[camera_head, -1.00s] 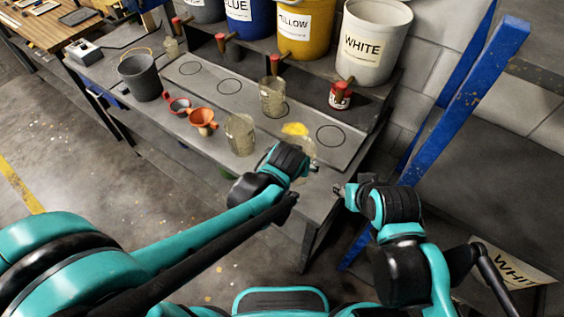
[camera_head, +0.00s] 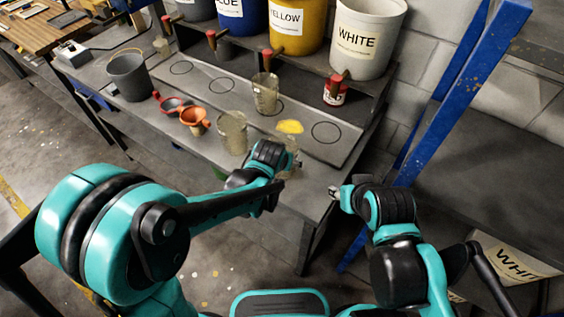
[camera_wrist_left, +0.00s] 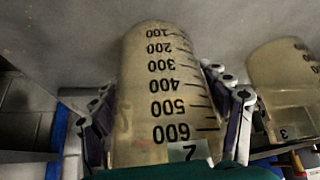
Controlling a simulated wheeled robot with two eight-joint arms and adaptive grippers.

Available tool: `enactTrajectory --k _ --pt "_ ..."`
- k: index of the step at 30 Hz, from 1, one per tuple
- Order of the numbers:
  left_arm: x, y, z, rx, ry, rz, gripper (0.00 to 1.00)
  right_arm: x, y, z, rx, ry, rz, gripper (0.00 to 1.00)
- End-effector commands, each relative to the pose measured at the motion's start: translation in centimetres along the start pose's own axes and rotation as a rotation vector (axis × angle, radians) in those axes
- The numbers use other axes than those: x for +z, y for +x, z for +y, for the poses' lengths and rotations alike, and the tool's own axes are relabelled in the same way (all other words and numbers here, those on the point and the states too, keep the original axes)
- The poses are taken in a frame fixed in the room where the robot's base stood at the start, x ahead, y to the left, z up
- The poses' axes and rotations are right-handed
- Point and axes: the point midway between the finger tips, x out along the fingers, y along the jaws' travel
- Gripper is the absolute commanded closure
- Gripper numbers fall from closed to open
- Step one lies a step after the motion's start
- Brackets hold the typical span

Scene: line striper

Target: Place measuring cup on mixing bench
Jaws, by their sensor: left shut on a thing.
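My left gripper (camera_head: 292,164) is shut on a clear measuring cup. In the left wrist view the cup (camera_wrist_left: 165,90) fills the space between the two fingers, with black marks from 100 to 600 and a "2" label. In the head view the gripper partly hides it, and yellow (camera_head: 290,127) shows at its top. It is over the front right of the grey mixing bench (camera_head: 310,205); I cannot tell whether its base touches. My right gripper (camera_head: 334,192) is off the bench's right end, apart from the cup, its fingers too small to read.
Two more clear cups stand on the bench, one nearer (camera_head: 232,132) and one behind (camera_head: 265,93). Orange funnels (camera_head: 195,118), a dark bucket (camera_head: 128,76) and a red-and-white can (camera_head: 335,91) stand around. Paint buckets line the shelf behind. A blue post (camera_head: 440,110) rises at right.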

Motion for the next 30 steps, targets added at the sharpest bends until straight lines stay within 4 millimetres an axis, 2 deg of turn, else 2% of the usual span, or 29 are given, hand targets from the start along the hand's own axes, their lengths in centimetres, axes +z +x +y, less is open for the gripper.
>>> enactTrajectory --k 2,3,5,18,23,30 --pt "0.2 0.3 0.0 0.000 0.000 0.000 0.53 0.2 0.3 0.0 0.000 0.000 0.000 0.60" --pt "0.2 0.3 0.0 0.000 0.000 0.000 0.20 0.2 0.3 0.0 0.000 0.000 0.000 0.60" --pt "0.1 0.2 0.0 0.000 0.000 0.000 0.04 0.2 0.2 0.0 0.000 0.000 0.000 0.60" --pt "-0.1 -0.3 0.0 0.000 0.000 0.000 0.04 -0.1 -0.2 0.0 0.000 0.000 0.000 0.60" --pt "-0.1 -3.2 0.0 0.000 0.001 0.000 0.04 -0.7 -1.0 0.0 0.000 0.000 0.000 0.60" --pt "-0.1 -8.6 0.0 0.000 0.000 0.000 0.04 -1.8 -2.5 0.0 0.000 0.000 0.000 0.60"
